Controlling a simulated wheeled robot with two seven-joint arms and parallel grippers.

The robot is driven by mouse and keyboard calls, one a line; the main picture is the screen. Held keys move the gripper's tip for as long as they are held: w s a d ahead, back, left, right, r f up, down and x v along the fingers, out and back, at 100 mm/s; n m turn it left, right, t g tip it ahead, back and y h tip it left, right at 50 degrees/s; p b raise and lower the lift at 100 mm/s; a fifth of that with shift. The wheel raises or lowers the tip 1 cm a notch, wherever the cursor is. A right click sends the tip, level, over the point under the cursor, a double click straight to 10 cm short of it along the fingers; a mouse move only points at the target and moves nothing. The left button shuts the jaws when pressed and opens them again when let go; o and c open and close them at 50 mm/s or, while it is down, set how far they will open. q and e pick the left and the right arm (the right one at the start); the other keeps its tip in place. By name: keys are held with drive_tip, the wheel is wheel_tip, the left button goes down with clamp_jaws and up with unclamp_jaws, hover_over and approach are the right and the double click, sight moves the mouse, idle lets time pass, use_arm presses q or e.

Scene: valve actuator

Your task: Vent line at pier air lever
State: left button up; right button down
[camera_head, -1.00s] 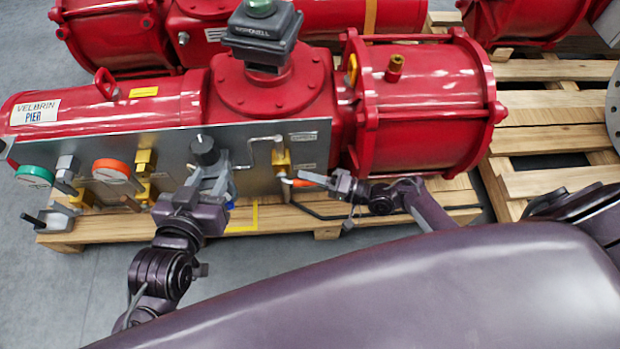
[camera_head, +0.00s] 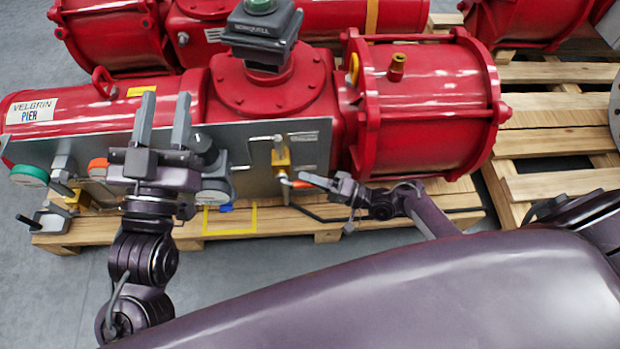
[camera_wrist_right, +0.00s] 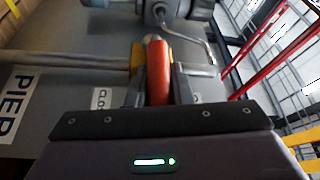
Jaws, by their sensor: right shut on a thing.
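The orange-red lever (camera_head: 299,184) sits below the brass valve (camera_head: 281,153) on the grey panel, mostly hidden by my right gripper in the head view. In the right wrist view the lever (camera_wrist_right: 158,72) stands between the two fingers of my right gripper (camera_wrist_right: 158,92), which is shut on it. The right gripper (camera_head: 312,181) comes to the lever from the right in the head view. My left gripper (camera_head: 164,110) is open and empty, its two fingers pointing up in front of the panel's left part. It hides part of the panel fittings.
The grey panel (camera_head: 252,178) carries a green-rimmed gauge (camera_head: 30,174), an orange-rimmed gauge (camera_head: 98,168) and a black knob (camera_head: 201,143) close right of my left gripper. Red actuator cylinders (camera_head: 430,105) stand behind. Wooden pallets (camera_head: 560,140) lie below and right.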

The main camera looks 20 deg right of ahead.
drive_tip(key=c, duration=1.3)
unclamp_jaws()
drive_tip(key=shift+f, duration=0.1)
use_arm(q)
drive_tip(key=shift+s+a+r+t, duration=0.1)
drive_tip(key=shift+r+t, duration=0.15)
drive_tip(key=shift+r, duration=0.2)
drive_tip(key=shift+s+a+r+t, duration=0.1)
drive_tip(key=shift+r+t, duration=0.15)
drive_tip(key=shift+r, duration=0.15)
use_arm(e)
drive_tip(key=r+v, duration=0.1)
drive_tip(key=v, duration=0.6)
drive_tip(key=shift+s+d+f, duration=0.2)
drive_tip(key=shift+d+f, duration=0.1)
drive_tip(key=shift+f, duration=0.2)
